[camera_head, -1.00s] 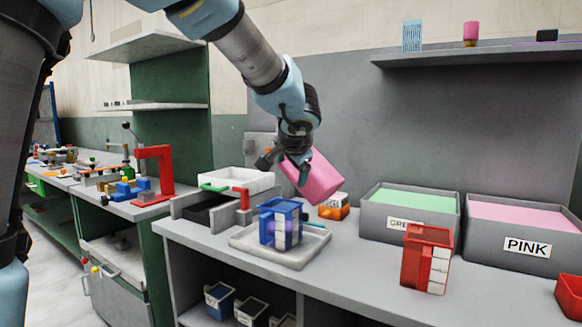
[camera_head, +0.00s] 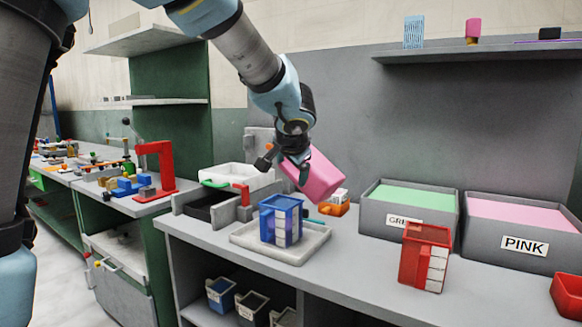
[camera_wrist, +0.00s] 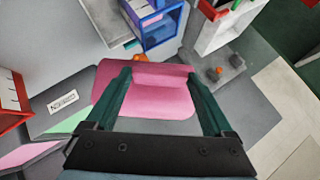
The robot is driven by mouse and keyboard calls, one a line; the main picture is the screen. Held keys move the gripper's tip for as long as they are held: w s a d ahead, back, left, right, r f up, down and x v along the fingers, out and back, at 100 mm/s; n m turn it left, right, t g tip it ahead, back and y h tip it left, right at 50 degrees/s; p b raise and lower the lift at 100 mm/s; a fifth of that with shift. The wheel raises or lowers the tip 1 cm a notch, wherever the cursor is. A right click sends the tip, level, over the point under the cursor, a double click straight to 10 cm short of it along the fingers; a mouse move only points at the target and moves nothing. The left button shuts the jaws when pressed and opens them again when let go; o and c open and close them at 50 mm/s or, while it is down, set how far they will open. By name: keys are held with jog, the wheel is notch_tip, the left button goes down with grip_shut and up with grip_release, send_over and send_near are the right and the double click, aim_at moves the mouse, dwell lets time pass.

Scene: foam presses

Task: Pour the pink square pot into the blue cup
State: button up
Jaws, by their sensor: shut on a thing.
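My gripper (camera_head: 294,165) is shut on the pink square pot (camera_head: 320,178) and holds it tilted in the air, behind and right of the blue cup. In the wrist view the pink pot (camera_wrist: 152,100) lies between the two dark fingers (camera_wrist: 155,92). The blue cup (camera_head: 279,212) stands upright on a pale tray (camera_head: 310,244) and has a white scale strip on its side. It also shows in the wrist view (camera_wrist: 168,28), beyond the pot. The two look apart in the head view. I cannot make out any stream of contents.
A red cup (camera_head: 411,262) stands at the right front. Bins marked green (camera_head: 375,220) and pink (camera_head: 490,238) stand behind it. A red-handled dark holder (camera_head: 190,210) and a white bin (camera_head: 237,172) are at the left.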

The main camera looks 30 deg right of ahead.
jog(key=shift+w+a+f+n+g+p, duration=0.2)
jog(key=shift+g+p, duration=0.3)
jog(key=shift+p, duration=1.15)
jog(key=shift+w+d+f+n+g+p, duration=0.1)
jog(key=shift+f+n+g+p, duration=0.3)
jog(key=shift+p, duration=1.2)
jog(key=shift+w+a+f+g+h+p, duration=0.1)
jog(key=shift+f+g+h+p, duration=0.25)
jog(key=shift+p, duration=0.75)
jog(key=shift+w+a+f+g+h+p, duration=0.15)
jog(key=shift+g+p, duration=0.4)
jog(key=shift+p, duration=0.5)
jog(key=shift+w+a+f+n+g+h+p, duration=0.1)
jog(key=shift+w+f+n+g+h+p, duration=0.25)
jog(key=shift+p, duration=1.15)
jog(key=shift+a+f+n+g+h+p, duration=0.15)
jog(key=shift+f+g+p, duration=0.25)
jog(key=shift+p, duration=1.1)
